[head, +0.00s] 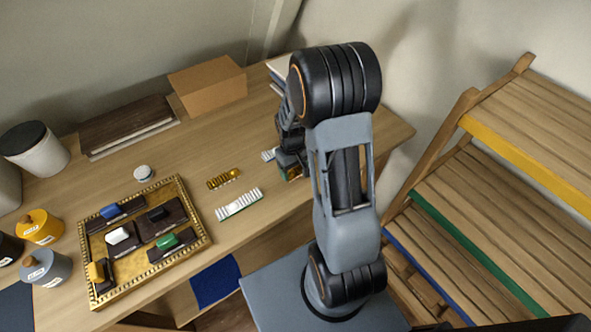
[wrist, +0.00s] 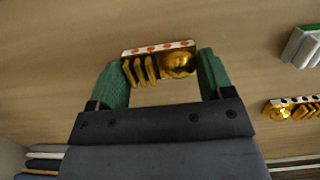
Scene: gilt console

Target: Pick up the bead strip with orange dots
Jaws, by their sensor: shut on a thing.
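The bead strip with orange dots (wrist: 158,48) is gold with a white edge carrying orange-red dots. In the wrist view it lies crosswise between the two green fingers of my gripper (wrist: 162,62), which are shut on its ends. I cannot tell whether the strip is clear of the desk. A similar gold strip with black dots (wrist: 292,108) lies apart to the right in the wrist view.
On the desk, a gold strip (head: 224,179) and a white strip (head: 239,204) lie left of my gripper. A gilt-framed tray (head: 196,220) with several dark blocks is further left. A cardboard box (head: 207,84) stands behind. A wooden shelf rack (head: 480,230) is at right.

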